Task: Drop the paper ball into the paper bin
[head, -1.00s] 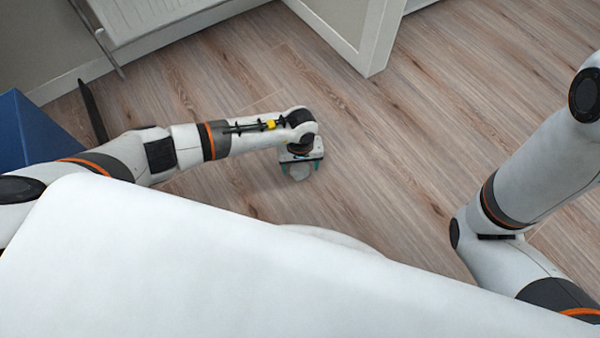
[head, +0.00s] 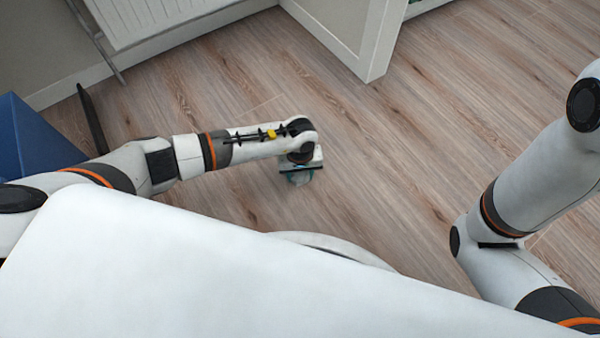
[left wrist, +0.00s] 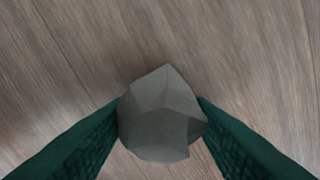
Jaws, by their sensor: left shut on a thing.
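The paper ball (left wrist: 162,115) is a pale grey, faceted lump. In the left wrist view it sits between the two green fingers of my left gripper (left wrist: 160,118), which touch it on both sides. In the head view my left gripper (head: 301,177) points down over the wooden floor, with the ball (head: 300,178) partly hidden under it. How high the ball is above the floor is hard to tell. My right arm shows at the right of the head view, but its gripper is out of frame. I cannot make out a paper bin for sure.
A blue angular object (head: 30,140) stands at the left edge. A white radiator (head: 150,18) and a white panel end (head: 372,50) are at the back. A thin dark upright piece (head: 92,118) stands near the wall. The wooden floor (head: 400,150) in the middle is clear.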

